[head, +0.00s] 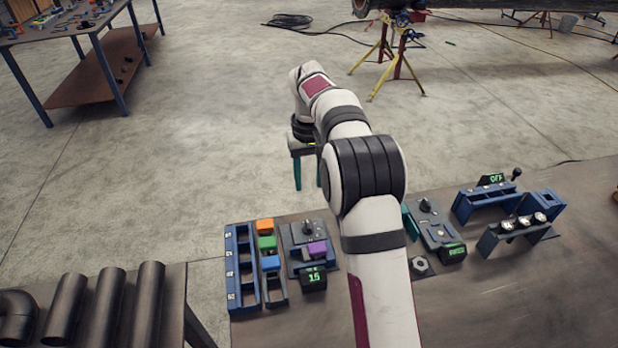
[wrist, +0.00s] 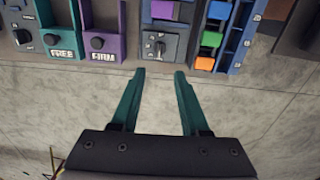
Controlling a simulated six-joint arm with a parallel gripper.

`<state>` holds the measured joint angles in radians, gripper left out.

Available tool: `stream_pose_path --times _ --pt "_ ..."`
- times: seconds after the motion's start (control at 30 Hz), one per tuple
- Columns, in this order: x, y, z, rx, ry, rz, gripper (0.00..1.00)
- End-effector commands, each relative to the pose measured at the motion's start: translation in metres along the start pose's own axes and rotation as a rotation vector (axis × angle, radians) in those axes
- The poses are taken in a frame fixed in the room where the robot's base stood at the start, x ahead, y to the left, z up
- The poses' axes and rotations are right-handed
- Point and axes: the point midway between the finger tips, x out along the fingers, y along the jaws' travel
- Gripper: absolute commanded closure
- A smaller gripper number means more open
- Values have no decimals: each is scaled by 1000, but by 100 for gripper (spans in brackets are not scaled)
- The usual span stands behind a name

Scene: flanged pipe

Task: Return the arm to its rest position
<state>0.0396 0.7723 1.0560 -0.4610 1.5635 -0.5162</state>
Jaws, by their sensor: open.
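My gripper (head: 308,180) hangs at the end of my arm, beyond the far edge of the workbench (head: 560,285) and above the concrete floor in the head view. Its two teal fingers point down, spread apart with nothing between them. In the wrist view the open fingers (wrist: 160,75) also show empty, with bare floor behind them and the bench edge just past their tips. My forearm crosses the middle of the head view and hides part of the bench.
The wrist view shows teal FREE (wrist: 60,30) and purple FIRM (wrist: 103,30) boxes. Pipes (head: 107,305) lie lower left.

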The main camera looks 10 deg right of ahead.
Motion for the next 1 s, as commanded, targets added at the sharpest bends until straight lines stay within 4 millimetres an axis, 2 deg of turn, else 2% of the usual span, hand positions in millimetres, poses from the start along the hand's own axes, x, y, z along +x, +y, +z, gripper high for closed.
stream_pose_path --times 0.33,0.37,0.43,0.47,0.53,0.57,0.6,0.67,0.7,0.8,0.9,1.0 --pt "0 0 0 1 0 0 55" --pt "-2 -1 2 4 1 -2 55" --pt "-18 -4 19 29 1 -10 55" --pt "-28 -7 32 48 1 -17 55" --pt "-56 -16 79 113 -1 -39 55" --pt "-66 -21 105 146 -4 -51 55" --pt "-76 -28 142 192 -7 -66 55" --pt "-82 -36 198 263 -15 -88 55" --pt "-81 -42 234 306 -21 -101 55" --pt "-65 -52 309 402 -37 -128 55" --pt "-45 -58 356 466 -49 -145 55" --pt "-34 -60 377 495 -56 -151 55"
